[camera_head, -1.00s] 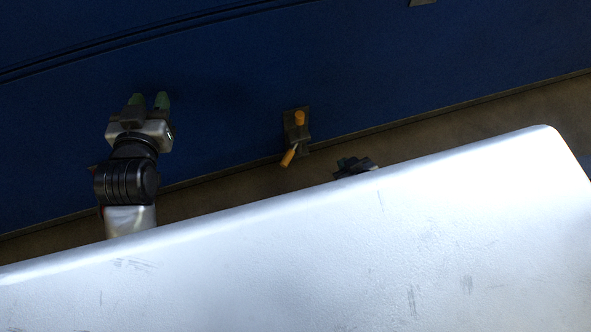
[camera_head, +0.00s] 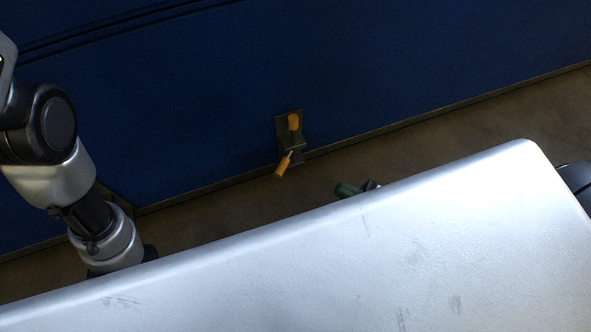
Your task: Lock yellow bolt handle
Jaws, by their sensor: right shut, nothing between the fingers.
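The yellow bolt handle (camera_head: 283,167) hangs at the lower end of a small dark metal latch on the blue panel, tilted down and to the left. A second yellow piece (camera_head: 293,121) sits upright at the top of the same latch (camera_head: 283,131). My right gripper (camera_head: 348,188) shows its green fingertips just above my white body's edge, below and right of the latch. It is shut, empty and apart from the handle. My left arm (camera_head: 60,180) comes in at the left and bends down. Its fingers are hidden behind my white body.
The blue panel (camera_head: 400,70) fills the upper view, with a thin bottom edge sloping up to the right. Brown floor (camera_head: 450,138) shows below it. The space around the latch is clear. My white body covers the lower part of the view.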

